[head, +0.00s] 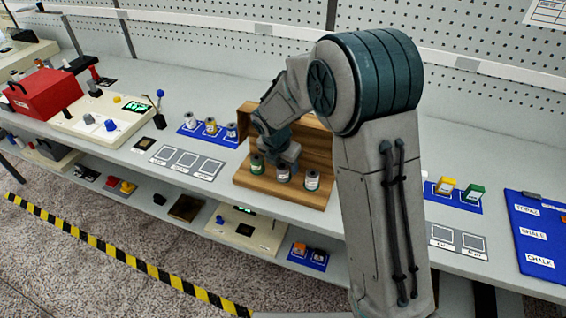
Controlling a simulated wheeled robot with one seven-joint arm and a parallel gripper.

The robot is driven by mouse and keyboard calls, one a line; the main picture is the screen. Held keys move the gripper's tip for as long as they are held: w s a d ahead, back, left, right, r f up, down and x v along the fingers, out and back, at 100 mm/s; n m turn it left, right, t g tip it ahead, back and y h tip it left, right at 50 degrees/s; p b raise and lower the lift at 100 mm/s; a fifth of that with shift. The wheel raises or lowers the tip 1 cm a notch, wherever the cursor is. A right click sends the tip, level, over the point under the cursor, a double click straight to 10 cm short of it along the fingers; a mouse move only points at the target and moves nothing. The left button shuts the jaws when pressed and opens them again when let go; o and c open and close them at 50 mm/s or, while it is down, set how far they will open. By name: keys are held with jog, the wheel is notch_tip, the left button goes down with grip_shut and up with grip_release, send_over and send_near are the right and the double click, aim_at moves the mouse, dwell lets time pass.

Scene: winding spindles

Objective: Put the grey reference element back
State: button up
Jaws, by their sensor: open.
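A wooden stand (247,178) with a raised back stands mid-bench. Three small capped cylinders stand in a row on its front: a green-topped one (257,167) at left, a grey-white one (283,175) in the middle and a pale one with a greenish label (312,182) at right. The middle one is the likeliest grey reference element, but its label is too small to read. My gripper (286,162) is open, pointing down just above the middle cylinder. Its fingertips are partly hidden, and I cannot tell whether they touch the cylinder.
Left of the stand, a blue mat (186,131) holds three spools, with a plate of three marked squares (184,162) in front. A cream device (85,122) and red box (42,93) stand further left. Right of my arm are yellow and green blocks (460,188) and a blue board (540,245).

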aim_at(278, 184)
jog(key=shift+s+d+f, duration=0.15)
jog(key=shift+s+f, duration=0.1)
jog(key=w+v, duration=0.1)
jog(key=v, duration=1.2)
jog(key=s+d+r+m, duration=0.2)
jog(key=s+d+m, duration=0.6)
jog(key=s+m, duration=0.3)
jog(key=s+d+r+m+y, duration=0.1)
jog(key=s+d+m, duration=0.8)
jog(key=m, duration=0.9)
jog(key=shift+s+r+m+t+y, duration=0.35)
jog(key=shift+s+r, duration=0.2)
jog(key=shift+s, duration=1.05)
jog(key=shift+d, duration=0.15)
